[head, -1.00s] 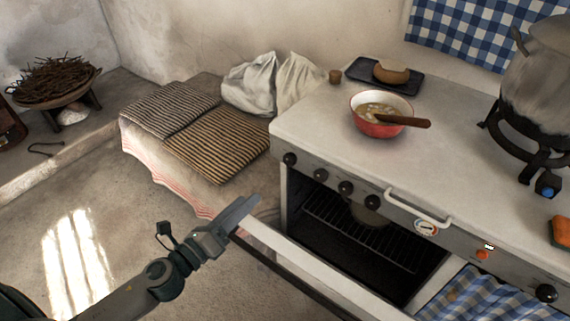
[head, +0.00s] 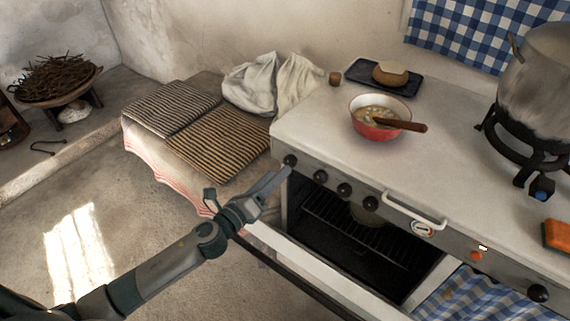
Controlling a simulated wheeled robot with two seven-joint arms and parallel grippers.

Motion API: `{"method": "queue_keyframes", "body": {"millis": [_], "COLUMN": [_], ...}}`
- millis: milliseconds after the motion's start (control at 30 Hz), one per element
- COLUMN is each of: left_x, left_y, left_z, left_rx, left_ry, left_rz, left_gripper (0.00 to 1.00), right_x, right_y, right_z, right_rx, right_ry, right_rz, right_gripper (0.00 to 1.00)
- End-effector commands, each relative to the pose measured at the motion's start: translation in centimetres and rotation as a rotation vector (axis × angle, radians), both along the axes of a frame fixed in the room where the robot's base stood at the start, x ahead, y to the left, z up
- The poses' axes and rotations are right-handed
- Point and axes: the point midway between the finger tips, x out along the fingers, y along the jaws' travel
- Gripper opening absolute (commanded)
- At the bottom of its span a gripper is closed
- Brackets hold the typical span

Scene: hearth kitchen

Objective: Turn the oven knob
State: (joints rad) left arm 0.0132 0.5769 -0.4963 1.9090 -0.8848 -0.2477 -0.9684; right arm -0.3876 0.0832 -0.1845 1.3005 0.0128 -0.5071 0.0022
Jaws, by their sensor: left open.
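The white stove (head: 310,134) has several black knobs along its front panel. The leftmost oven knob (head: 290,160) sits at the panel's left end; others follow to the right, one of them here (head: 321,176). My left gripper (head: 284,176) is open, with its fingertips just below and left of the leftmost knob. I cannot tell if they touch it. The oven door (head: 330,273) is lowered open, below and right of my left gripper. My right gripper is not in view.
A white handle (head: 413,211) sticks out from the panel. A red bowl (head: 366,128) with a wooden spoon stands on the stove top. A large pot (head: 538,85) stands on a burner at right. Striped cushions (head: 215,142) lie on the bench at left.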

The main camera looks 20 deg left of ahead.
Motion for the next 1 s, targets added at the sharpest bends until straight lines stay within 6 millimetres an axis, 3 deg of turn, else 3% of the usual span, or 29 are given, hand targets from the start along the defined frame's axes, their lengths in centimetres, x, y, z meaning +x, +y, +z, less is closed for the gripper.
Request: {"method": "queue_keyframes", "body": {"millis": [300,767,933,1000], "left_x": [3.9,4.7,4.7,4.7], "left_y": [-1.4,-1.7,-1.7,-1.7], "left_z": [0.1,0.0,0.0,0.0], "left_rx": [0.000,0.000,0.000,0.000], "left_ry": [-0.002,0.000,0.000,0.000], "left_rz": [0.000,0.000,0.000,0.000], "left_gripper": [0.49,0.49,0.11,0.08], "right_x": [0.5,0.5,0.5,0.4], "right_y": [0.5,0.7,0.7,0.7], "right_z": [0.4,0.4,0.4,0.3], "right_rx": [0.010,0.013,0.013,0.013], "right_ry": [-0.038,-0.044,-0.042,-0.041], "right_rz": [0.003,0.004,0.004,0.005], "right_gripper": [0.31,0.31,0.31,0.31]}}
